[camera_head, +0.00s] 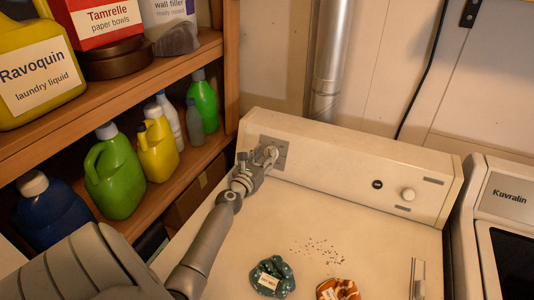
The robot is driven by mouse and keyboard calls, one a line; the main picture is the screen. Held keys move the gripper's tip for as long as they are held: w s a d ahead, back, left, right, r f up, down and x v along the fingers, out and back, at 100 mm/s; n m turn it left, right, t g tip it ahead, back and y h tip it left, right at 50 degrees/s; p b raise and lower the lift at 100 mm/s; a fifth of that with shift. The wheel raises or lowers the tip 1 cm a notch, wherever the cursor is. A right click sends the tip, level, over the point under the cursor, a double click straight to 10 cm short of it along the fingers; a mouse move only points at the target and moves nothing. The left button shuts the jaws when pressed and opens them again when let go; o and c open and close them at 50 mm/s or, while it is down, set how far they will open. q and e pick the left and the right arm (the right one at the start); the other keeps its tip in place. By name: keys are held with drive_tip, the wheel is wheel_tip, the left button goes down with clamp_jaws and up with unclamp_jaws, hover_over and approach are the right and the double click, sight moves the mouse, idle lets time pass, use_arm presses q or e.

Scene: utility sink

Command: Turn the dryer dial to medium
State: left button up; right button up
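The cream dryer (345,215) has a raised control panel (335,170) along its back. At the panel's left end is a grey square plate (281,149) with the dial, mostly hidden behind my gripper. My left gripper (267,157) is at this dial, its fingertips at or very near it. I cannot tell whether the fingers are closed on the dial, nor which setting the dial points to. My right gripper is not in view.
A teal scrunchie (272,277) and an orange patterned one (338,290) lie on the dryer top near dark crumbs (318,248). Wooden shelves (112,88) with several bottles stand at left, close to my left arm. Another appliance (492,215) stands at right. A metal duct (328,60) rises behind.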

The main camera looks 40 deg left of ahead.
use_arm(q)
drive_tip(key=shift+x, duration=0.8)
drive_tip(key=shift+w, duration=0.2)
drive_tip(key=shift+c, duration=0.3)
clamp_jaws()
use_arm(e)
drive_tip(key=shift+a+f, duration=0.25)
